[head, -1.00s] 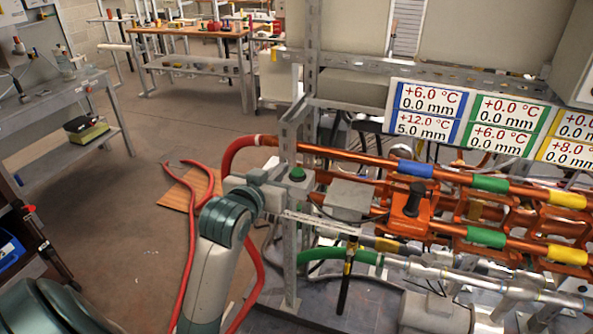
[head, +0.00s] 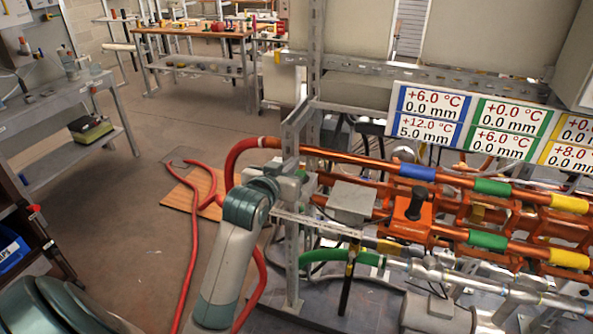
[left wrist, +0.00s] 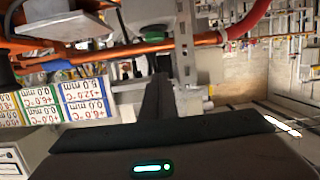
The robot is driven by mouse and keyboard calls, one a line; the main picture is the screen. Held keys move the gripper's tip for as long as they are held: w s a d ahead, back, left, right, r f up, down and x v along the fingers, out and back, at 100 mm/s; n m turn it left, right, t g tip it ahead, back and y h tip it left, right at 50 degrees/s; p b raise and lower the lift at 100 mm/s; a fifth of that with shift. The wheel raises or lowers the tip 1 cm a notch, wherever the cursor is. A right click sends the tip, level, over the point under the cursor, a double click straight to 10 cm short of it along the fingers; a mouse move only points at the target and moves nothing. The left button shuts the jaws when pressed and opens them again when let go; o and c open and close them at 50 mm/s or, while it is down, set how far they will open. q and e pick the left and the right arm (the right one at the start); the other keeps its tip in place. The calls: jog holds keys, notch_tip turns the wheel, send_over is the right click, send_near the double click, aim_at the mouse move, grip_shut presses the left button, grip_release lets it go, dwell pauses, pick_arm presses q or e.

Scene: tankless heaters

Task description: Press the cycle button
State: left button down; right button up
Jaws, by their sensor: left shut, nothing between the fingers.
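The cycle button looks to be the green button (left wrist: 153,31) on a pale box on the metal post, near the top middle of the left wrist view. In the head view it is mostly hidden behind my left gripper (head: 298,183). My left gripper is shut and empty. Its dark fingers (left wrist: 158,95) point toward the pale box just below the button in the left wrist view. I cannot tell whether the fingertips touch the box or button. My right gripper is not in view.
Orange pipes (head: 360,160) with coloured bands run right from the metal post (head: 290,265). A red hose (head: 235,157) curves close to my left arm. Display panels (head: 470,125) hang above the pipes. The floor (head: 125,215) to the left is mostly clear.

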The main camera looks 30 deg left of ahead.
aim_at(297, 173)
pick_arm(q)
jog(key=x, duration=0.4)
jog(key=shift+f+p, duration=0.2)
jog(key=shift+p, duration=0.2)
notch_tip(297, 173, down, 2)
jog(key=shift+f, duration=0.15)
jog(key=shift+f+p, duration=0.35)
jog(key=shift+f, duration=0.35)
